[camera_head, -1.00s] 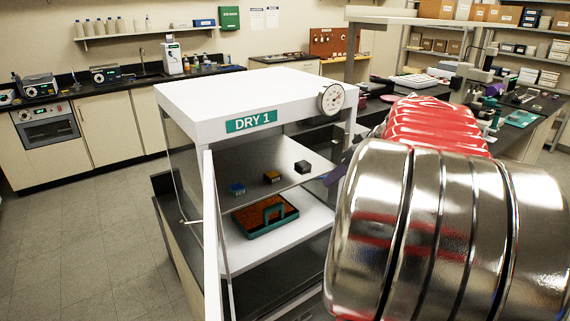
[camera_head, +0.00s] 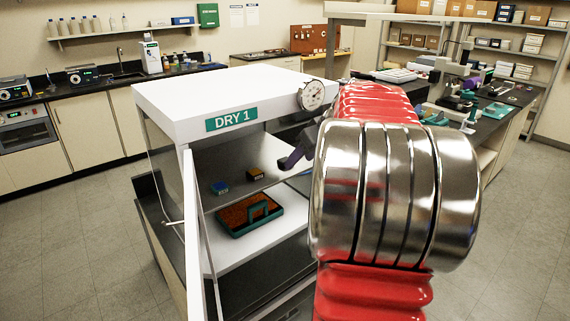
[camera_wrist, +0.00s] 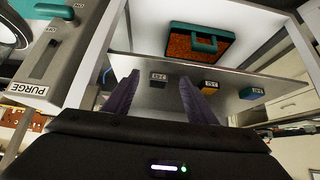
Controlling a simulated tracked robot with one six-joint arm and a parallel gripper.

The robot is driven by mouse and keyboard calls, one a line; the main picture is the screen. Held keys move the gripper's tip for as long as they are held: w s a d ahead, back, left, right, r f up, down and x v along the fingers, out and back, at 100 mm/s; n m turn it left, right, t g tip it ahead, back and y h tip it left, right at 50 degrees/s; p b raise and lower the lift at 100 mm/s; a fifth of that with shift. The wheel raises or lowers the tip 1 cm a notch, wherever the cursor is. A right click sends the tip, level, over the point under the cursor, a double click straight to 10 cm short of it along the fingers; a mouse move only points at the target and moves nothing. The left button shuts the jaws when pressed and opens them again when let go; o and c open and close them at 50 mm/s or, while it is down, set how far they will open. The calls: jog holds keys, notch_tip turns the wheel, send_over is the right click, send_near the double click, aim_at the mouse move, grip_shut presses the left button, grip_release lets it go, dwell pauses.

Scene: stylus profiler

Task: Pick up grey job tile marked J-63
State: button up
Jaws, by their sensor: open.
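A dark grey tile (camera_wrist: 158,80) with a small label shows in the wrist view, on a shelf of the cabinet marked DRY 1. Its label is too small to read surely. My gripper (camera_wrist: 158,77) is open, its two purple fingers on either side of the tile in that view, with nothing seen held. Whether they touch the tile I cannot tell. An orange-brown tile (camera_head: 255,174) and a blue tile (camera_head: 220,187) sit in line on the same shelf.
The DRY 1 cabinet (camera_head: 165,123) has its door (camera_head: 193,235) open at the left. A teal tray (camera_head: 236,231) with a handle sits on the lower shelf. A round gauge (camera_head: 312,96) is at the cabinet's top right corner. A PURGE panel (camera_wrist: 48,70) shows near my gripper.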

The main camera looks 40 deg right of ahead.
jog(key=shift+w, duration=0.1)
jog(key=w, duration=0.3)
jog(key=shift+w+d+f, duration=0.15)
jog(key=shift+w+d, duration=0.05)
jog(key=shift+w, duration=0.2)
jog(key=shift+x, duration=1.3)
jog(key=shift+s, duration=0.1)
jog(key=shift+c, duration=0.4)
jog(key=c, duration=1.1)
